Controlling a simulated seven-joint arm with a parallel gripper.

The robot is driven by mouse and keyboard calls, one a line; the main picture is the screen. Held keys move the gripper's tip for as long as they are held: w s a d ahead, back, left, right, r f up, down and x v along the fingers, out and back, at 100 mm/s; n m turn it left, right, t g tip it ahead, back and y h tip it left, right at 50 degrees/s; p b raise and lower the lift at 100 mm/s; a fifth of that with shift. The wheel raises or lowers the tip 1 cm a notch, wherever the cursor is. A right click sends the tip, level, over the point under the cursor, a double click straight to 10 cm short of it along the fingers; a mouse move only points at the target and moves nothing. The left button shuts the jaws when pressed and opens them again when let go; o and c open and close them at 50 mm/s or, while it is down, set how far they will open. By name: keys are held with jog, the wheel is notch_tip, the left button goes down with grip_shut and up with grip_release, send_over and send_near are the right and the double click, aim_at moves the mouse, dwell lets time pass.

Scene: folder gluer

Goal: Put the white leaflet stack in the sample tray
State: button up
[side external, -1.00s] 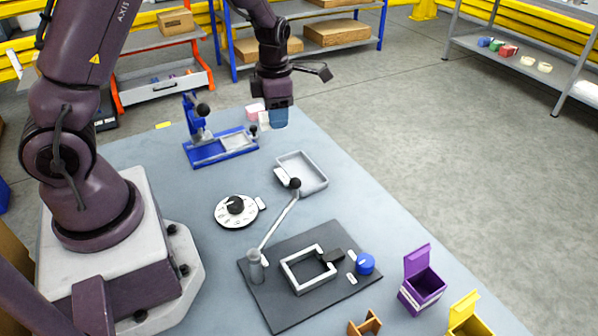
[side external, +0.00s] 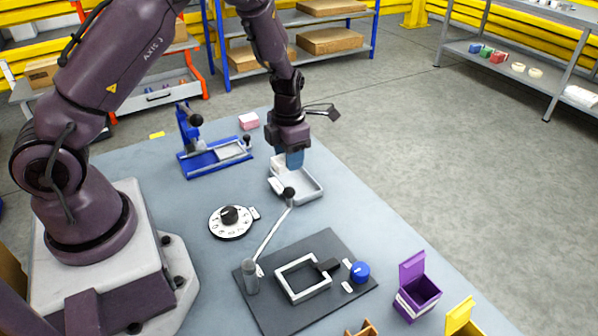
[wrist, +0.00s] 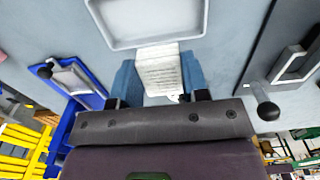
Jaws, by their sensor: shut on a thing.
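My gripper (wrist: 160,76) is shut on the white leaflet stack (wrist: 158,66), which sits between the two blue fingers with printed lines on its face. The light grey sample tray (side external: 313,194) is a shallow open box on the table. In the side view my gripper (side external: 291,162) is over the tray's far end and hides part of it. In the wrist view the tray (wrist: 145,43) lies just beyond the stack, whose end meets the tray's near rim in the picture. I cannot tell the exact height of the stack above the tray.
A lever with a black knob (side external: 289,192) rises close to the tray's near side. A blue press (side external: 213,157) and a pink block (side external: 249,121) stand behind left. A round dial (side external: 230,221), a dark plate with a frame (side external: 302,279) and a purple box (side external: 417,291) are nearer.

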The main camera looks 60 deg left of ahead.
aim_at(299, 182)
jog(key=w+f, duration=0.3)
jog(key=shift+a+f, duration=0.3)
jog(key=shift+a, duration=0.05)
jog(key=shift+f, duration=1.6)
jog(key=o, duration=0.9)
jog(key=shift+f, duration=0.15)
